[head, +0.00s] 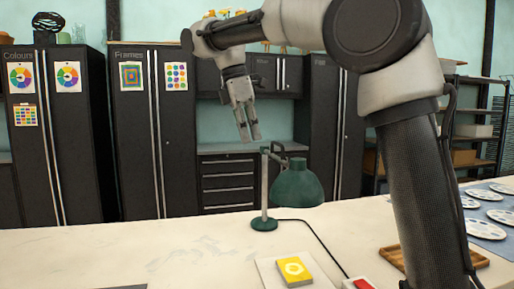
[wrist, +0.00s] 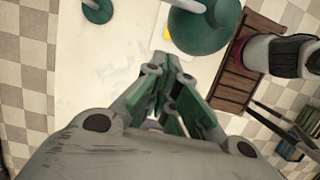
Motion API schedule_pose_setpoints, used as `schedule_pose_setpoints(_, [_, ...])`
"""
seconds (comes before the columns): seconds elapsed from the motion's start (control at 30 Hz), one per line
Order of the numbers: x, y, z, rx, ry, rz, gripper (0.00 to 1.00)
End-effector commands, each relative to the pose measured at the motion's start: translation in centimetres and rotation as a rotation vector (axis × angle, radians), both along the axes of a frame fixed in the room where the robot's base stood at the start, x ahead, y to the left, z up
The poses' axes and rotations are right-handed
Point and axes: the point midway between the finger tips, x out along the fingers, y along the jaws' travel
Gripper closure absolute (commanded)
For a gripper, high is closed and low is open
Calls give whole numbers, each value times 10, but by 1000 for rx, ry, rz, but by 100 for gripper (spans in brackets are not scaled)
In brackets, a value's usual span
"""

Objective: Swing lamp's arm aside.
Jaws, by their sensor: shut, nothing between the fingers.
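The lamp is dark green with a grey post. In the head view its base (head: 264,224) stands on the pale table, its jointed arm (head: 275,152) reaches right from the post top, and its shade (head: 297,187) hangs over the table. The wrist view shows the lamp's shade (wrist: 200,25) and its base (wrist: 97,10) at the top edge. My gripper (head: 250,139) points down, just above and left of the lamp's arm, and appears apart from it. In the wrist view my gripper (wrist: 167,57) has its fingertips together and holds nothing.
A yellow block (head: 294,271) lies on a pale sheet below the shade. A black cord (head: 322,243) runs to a red item (head: 358,284). A wooden tray (head: 480,261) and palettes (head: 485,229) are at the right. The table's left (head: 110,250) is largely clear.

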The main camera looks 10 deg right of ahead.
Motion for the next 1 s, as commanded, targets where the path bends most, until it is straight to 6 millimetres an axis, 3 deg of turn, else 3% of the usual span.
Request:
schedule_pose_setpoints(0.47, [-1,-25,-91,0,1,-4,100])
schedule_pose_setpoints(0.7, [0,-57,-82,3,-3,-7,100])
schedule_pose_setpoints(1.0, [0,-63,-80,2,-2,-5,100])
